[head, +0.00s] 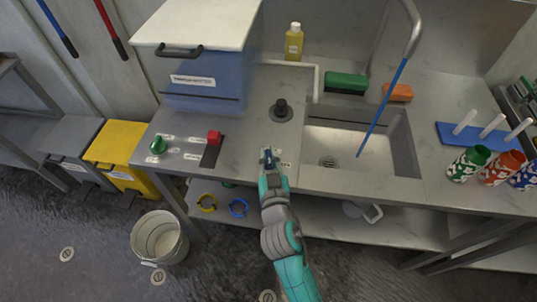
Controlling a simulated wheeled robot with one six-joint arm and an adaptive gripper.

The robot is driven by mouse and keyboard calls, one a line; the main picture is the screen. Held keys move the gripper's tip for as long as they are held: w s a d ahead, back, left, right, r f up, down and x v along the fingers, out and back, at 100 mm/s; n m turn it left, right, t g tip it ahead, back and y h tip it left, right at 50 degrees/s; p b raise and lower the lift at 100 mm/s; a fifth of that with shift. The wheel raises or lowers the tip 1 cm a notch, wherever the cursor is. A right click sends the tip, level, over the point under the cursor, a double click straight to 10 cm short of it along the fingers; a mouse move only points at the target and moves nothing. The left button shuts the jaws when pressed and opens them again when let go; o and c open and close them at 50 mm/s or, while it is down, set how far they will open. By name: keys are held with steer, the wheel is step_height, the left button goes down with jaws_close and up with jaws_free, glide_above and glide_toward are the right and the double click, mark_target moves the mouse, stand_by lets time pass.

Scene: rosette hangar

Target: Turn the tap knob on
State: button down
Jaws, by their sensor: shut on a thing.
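The tap knob (268,153) is a small blue knob on the front edge of the steel counter, left of the sink, with small white labels beside it. My gripper (269,161) is shut on it from the front and hides most of it, so its turn angle is hard to read. The grey tap spout (413,28) curves over the sink (405,155). A thin straight blue streak (383,107), like a water stream, runs from the spout's end down into the basin.
A green knob (157,145), a red slider handle (213,137) and a dark round fixture (282,110) are on the counter to the left. Patterned cups (467,164) stand at right. A metal bucket (160,238) stands on the floor, left of my arm.

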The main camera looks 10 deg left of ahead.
steer(key=shift+f+n+y, duration=0.35)
steer(key=shift+n+y, duration=0.05)
steer(key=shift+y, duration=0.2)
steer(key=shift+r+n+g+y, duration=0.1)
steer(key=shift+n+g+y, duration=0.2)
steer(key=shift+y, duration=0.1)
steer(key=c, duration=1.2)
jaws_free()
steer(key=shift+r, duration=0.15)
steer(key=shift+o, duration=0.2)
steer(key=shift+d, duration=0.1)
steer(key=v, duration=1.2)
